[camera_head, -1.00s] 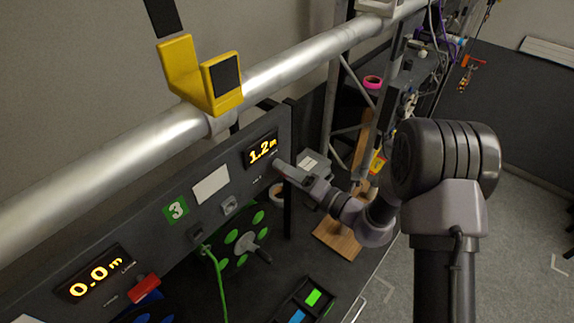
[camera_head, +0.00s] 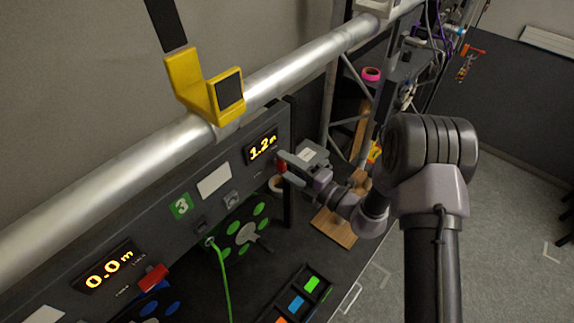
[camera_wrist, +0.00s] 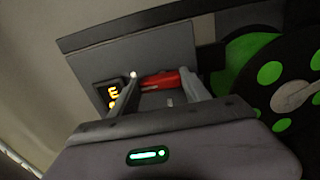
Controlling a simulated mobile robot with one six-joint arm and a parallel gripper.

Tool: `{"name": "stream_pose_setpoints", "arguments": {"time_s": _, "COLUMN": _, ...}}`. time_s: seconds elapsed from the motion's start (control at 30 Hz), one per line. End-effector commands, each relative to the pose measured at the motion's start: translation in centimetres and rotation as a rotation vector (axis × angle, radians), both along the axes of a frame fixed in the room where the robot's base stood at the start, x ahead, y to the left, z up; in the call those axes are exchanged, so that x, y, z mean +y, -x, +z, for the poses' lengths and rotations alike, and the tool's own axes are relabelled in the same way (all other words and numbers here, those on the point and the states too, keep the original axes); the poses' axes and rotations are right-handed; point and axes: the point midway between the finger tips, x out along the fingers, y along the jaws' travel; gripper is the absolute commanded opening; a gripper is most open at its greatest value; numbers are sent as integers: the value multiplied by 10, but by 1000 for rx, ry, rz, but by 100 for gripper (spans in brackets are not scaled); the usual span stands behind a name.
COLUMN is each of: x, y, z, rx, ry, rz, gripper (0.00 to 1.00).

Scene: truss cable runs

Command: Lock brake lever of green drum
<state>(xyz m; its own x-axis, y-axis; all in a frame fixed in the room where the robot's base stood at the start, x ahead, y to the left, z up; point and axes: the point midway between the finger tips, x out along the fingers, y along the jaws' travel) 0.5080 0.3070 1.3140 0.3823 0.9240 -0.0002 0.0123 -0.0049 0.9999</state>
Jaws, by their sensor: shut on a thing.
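The green drum (camera_head: 240,236) sits under the dark panel, with green discs on its face; it also shows at the right of the wrist view (camera_wrist: 268,75). Its red brake lever (camera_head: 281,164) is on the panel just right of the lit 1.2 m display. My gripper (camera_head: 287,166) is at this lever. In the wrist view the red lever (camera_wrist: 160,79) lies between my two fingers, and my gripper (camera_wrist: 160,86) is shut on it. The lever's mount is partly hidden by the fingers.
Another red lever (camera_head: 153,278) is beside the 0.0 m display (camera_head: 108,267). A green cable (camera_head: 222,275) hangs from the panel. A silver truss tube (camera_head: 300,75) with a yellow bracket (camera_head: 212,95) runs above. A tray (camera_head: 300,298) of coloured pieces lies below.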

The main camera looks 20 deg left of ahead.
Motion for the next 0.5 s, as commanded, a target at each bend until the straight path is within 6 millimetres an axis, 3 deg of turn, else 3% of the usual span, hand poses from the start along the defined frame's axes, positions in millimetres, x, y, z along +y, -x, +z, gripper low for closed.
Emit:
{"name": "stream_pose_setpoints", "arguments": {"time_s": 0.3, "x": 0, "y": 0, "z": 0, "rx": 3, "ry": -2, "rz": -1, "gripper": 14}}
{"name": "stream_pose_setpoints", "arguments": {"time_s": 0.33, "x": 0, "y": 0, "z": 0, "rx": 3, "ry": -2, "rz": -1, "gripper": 58}}
{"name": "stream_pose_setpoints", "arguments": {"time_s": 0.43, "x": 0, "y": 0, "z": 0, "rx": 3, "ry": -1, "rz": -1, "gripper": 76}}
{"name": "stream_pose_setpoints", "arguments": {"time_s": 0.5, "x": 0, "y": 0, "z": 0, "rx": 3, "ry": -1, "rz": -1, "gripper": 76}}
